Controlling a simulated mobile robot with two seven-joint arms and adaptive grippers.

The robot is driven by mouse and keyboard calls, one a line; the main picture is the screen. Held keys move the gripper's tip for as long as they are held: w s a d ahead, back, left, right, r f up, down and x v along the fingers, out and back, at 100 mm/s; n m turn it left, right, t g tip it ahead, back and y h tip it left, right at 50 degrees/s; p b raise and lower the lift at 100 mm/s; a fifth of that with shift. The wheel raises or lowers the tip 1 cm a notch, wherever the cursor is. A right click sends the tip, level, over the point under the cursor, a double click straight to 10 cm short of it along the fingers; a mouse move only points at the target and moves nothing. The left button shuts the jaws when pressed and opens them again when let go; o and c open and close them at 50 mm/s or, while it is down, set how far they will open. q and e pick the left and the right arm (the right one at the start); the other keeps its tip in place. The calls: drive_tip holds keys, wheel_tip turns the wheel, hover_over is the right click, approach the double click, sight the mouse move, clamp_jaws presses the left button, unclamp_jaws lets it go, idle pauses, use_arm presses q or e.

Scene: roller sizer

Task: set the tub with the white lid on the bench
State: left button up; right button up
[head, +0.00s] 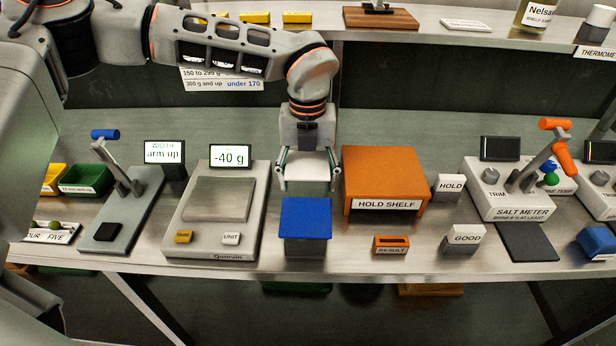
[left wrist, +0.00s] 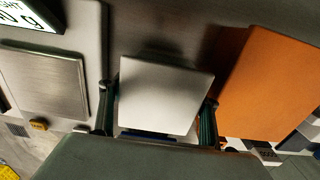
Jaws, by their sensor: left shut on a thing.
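The tub with the white lid (head: 307,168) is between the fingers of my left gripper (head: 308,180), which is shut on its sides. In the left wrist view the white lid (left wrist: 165,95) faces the camera, with a finger at each side of the tub. The tub is low over the bench (head: 340,240), between the scale and the orange hold shelf. I cannot tell whether its base touches the bench. A blue-topped block (head: 305,218) stands just in front and hides part of the view below the tub. My right gripper is not in view.
The scale (head: 217,200), with a display (head: 230,157) reading -40 g, stands left of the tub. The orange hold shelf (head: 384,175) is close on the right. The salt meter (head: 515,200) is farther right.

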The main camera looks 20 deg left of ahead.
sight(308, 159)
use_arm(q)
drive_tip(key=shift+w+a+f, duration=0.15)
drive_tip(key=shift+w+f, duration=0.05)
drive_tip(key=shift+w, duration=0.25)
drive_tip(key=shift+w+a+f, duration=0.1)
drive_tip(key=shift+w+f, duration=0.1)
drive_tip(key=shift+w, duration=0.2)
drive_tip(key=shift+f, duration=0.2)
drive_tip(key=shift+f, duration=0.1)
drive_tip(key=o, duration=0.7)
drive_tip(key=shift+r, duration=3.85)
